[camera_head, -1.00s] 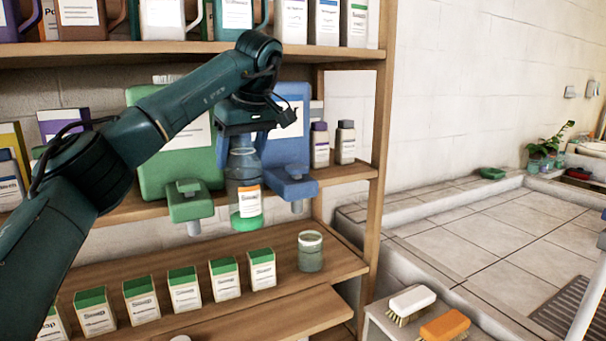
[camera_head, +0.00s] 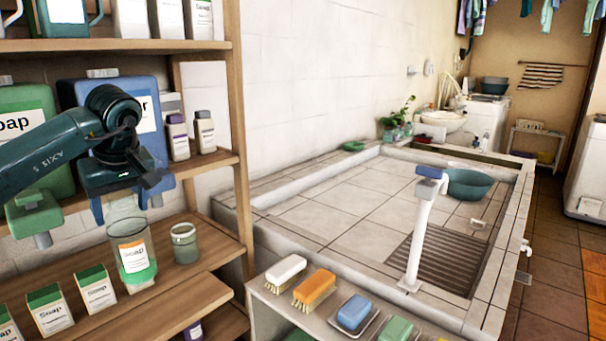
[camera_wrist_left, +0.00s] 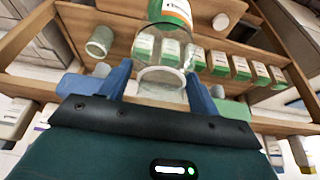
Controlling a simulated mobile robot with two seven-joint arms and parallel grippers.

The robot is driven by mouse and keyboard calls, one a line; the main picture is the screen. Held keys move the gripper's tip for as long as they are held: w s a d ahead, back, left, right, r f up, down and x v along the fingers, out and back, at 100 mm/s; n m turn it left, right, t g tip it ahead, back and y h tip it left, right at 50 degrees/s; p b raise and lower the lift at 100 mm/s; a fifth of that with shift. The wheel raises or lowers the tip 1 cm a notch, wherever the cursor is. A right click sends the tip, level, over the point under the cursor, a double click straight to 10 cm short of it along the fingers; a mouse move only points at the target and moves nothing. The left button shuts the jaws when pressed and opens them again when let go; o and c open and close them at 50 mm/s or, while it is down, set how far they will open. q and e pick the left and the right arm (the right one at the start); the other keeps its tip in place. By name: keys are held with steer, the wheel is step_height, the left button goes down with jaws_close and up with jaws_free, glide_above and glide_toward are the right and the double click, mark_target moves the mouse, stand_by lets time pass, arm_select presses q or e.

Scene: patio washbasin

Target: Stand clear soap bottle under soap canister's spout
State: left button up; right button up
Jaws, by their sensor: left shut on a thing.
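The clear soap bottle (camera_head: 133,250), with a white label and green liquid low inside, hangs upright below my left gripper (camera_head: 125,203). The gripper is shut on its upper part; the wrist view shows the bottle (camera_wrist_left: 165,88) between the two fingers (camera_wrist_left: 160,88). The green soap canister (camera_head: 50,150) stands on the shelf at the left, its spout (camera_head: 43,238) jutting out to the left of the bottle. The blue canister (camera_head: 75,97) stands behind my wrist, partly hidden. I cannot tell whether the bottle's base touches the lower shelf. My right gripper is not in view.
A row of soap boxes (camera_head: 97,290) stands left of the bottle on the lower shelf. A small glass jar (camera_head: 185,243) stands close on its right. Brushes (camera_head: 314,288) and soap dishes lie on a low bench. The tiled basin (camera_head: 340,200) is at the right.

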arm_select(q)
steer(key=s+d+f+m+h+p, duration=0.1)
steer(key=s+d+f+m+p, duration=0.1)
steer(key=s+d+f+m, duration=0.3)
steer(key=s+d+f+m+t+h+p, duration=0.1)
steer(key=s+d+f+m, duration=0.3)
steer(key=s+d+f, duration=0.4)
steer(key=s+f+h, duration=0.1)
steer(key=s+f, duration=0.1)
steer(key=s, duration=0.4)
steer(key=shift+s+d+f+m+t+p, duration=0.2)
steer(key=shift+d+m+t+p, duration=0.1)
steer(key=shift+d+m+p, duration=0.1)
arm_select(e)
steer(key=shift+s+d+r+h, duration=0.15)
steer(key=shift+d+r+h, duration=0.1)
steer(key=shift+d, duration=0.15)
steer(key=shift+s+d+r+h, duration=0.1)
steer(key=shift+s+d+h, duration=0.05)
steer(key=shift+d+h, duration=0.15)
arm_select(q)
steer(key=shift+w, duration=0.1)
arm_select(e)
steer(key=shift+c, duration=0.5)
